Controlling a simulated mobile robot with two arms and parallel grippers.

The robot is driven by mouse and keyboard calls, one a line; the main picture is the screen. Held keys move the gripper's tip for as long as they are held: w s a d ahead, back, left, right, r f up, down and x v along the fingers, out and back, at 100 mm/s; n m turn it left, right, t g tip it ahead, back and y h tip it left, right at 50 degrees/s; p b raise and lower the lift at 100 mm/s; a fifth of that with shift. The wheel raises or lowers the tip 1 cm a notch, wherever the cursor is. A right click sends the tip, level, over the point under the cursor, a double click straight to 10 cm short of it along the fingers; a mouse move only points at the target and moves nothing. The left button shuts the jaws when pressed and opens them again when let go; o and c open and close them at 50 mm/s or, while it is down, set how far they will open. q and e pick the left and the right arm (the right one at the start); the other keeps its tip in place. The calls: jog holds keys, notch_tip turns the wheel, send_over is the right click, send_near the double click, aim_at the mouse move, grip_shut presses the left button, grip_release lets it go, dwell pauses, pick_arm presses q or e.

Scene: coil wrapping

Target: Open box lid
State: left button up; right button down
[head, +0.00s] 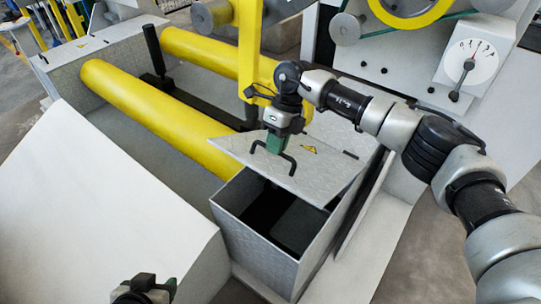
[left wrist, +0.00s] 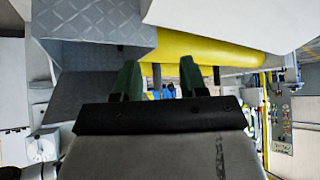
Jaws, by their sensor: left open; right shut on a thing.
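The grey metal box (head: 255,247) stands in the lower middle of the head view with its top partly open and its dark inside showing. Its lid (head: 318,163) is raised and tilted at the far side, with a black handle (head: 290,166) on top. My right gripper (head: 273,149) is shut on the lid handle. My left gripper (head: 145,291) is low at the bottom edge of the head view, apart from the box. In the left wrist view its two green fingers (left wrist: 160,80) are spread with nothing between them.
Two yellow rollers (head: 150,108) lie beyond the box. A large white sloped panel (head: 95,205) fills the left side. A machine with a dial gauge (head: 470,65) stands at the upper right. A patterned grey metal surface (left wrist: 85,75) shows in the left wrist view.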

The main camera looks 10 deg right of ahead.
pick_arm(q)
jog(key=shift+s+a+f+g+y+p, duration=0.15)
jog(key=shift+s+a+f+g, duration=0.1)
jog(key=shift+s+g, duration=0.35)
jog(key=shift+s+a+f+g+y+p, duration=0.1)
jog(key=shift+s+a+f+g, duration=0.25)
jog(key=shift+s, duration=0.5)
jog(key=shift+s+a+f+g+y+p, duration=0.1)
jog(key=shift+s+a+g+p, duration=0.05)
jog(key=shift+s+g, duration=0.5)
pick_arm(e)
jog(key=shift+w+d+r, duration=0.55)
jog(key=shift+d+r, duration=0.05)
jog(key=shift+r, duration=0.2)
jog(key=shift+w+d+r, duration=0.55)
jog(key=shift+d+r, duration=0.05)
jog(key=shift+r, duration=0.2)
